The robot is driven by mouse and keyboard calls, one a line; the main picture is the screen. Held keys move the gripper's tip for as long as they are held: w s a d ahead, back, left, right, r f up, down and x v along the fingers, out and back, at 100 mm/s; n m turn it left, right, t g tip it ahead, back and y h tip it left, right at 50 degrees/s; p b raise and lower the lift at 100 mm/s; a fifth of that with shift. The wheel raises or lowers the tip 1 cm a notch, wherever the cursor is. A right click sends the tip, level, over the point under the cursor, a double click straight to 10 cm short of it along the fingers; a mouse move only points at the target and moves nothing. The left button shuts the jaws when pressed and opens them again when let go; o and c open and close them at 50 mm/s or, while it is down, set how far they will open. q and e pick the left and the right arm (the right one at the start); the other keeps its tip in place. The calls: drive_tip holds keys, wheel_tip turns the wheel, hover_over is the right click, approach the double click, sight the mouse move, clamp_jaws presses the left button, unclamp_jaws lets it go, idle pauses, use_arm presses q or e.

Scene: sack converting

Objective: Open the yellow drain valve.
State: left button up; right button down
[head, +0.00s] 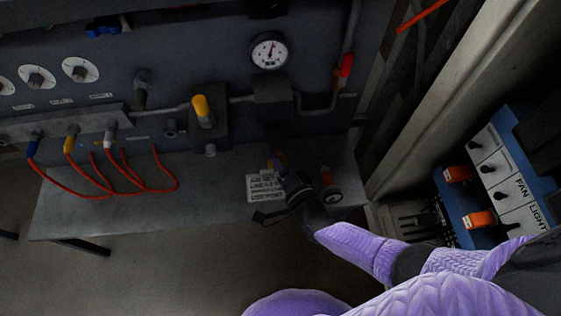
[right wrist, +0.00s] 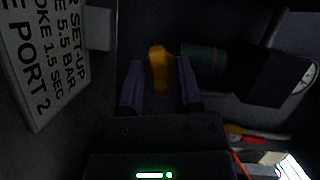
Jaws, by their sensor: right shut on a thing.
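My right gripper (head: 278,164) reaches in from the lower right to the panel, just above a white sign. In the right wrist view, its two purple fingers (right wrist: 159,88) stand on either side of a yellow lever-like piece (right wrist: 159,68), which appears to be the drain valve's handle, and are shut on it. In the head view this piece is mostly hidden by the gripper. A larger yellow-topped part (head: 202,110) stands upright on a dark block farther left, apart from the gripper. My left gripper is not in view.
The white sign (head: 265,187) is close beside the gripper. Red hoses (head: 110,190) loop over the grey shelf (head: 205,187) at left. A round gauge (head: 269,51) and red-handled part (head: 346,66) are above.

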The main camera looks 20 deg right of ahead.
drive_tip(key=n+p, duration=0.1)
drive_tip(key=n+g+h+p, duration=0.1)
drive_tip(key=n, duration=0.1)
drive_tip(key=shift+r, duration=0.25)
drive_tip(key=n+g+h+p, duration=0.1)
drive_tip(key=n+p, duration=0.1)
drive_tip(key=n, duration=0.1)
drive_tip(key=shift+a+g+h, duration=0.1)
drive_tip(key=shift+g+h, duration=0.2)
drive_tip(key=shift+h, duration=0.1)
drive_tip(key=shift+f+n, duration=0.1)
drive_tip(key=shift+n, duration=0.3)
use_arm(q)
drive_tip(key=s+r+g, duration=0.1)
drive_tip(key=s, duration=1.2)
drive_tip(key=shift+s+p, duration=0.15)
drive_tip(key=shift+p, duration=0.3)
use_arm(e)
drive_tip(key=shift+n+g+h, duration=0.4)
drive_tip(key=shift+n+h, duration=0.4)
drive_tip(key=shift+n, duration=0.3)
drive_tip(key=c, duration=0.6)
unclamp_jaws()
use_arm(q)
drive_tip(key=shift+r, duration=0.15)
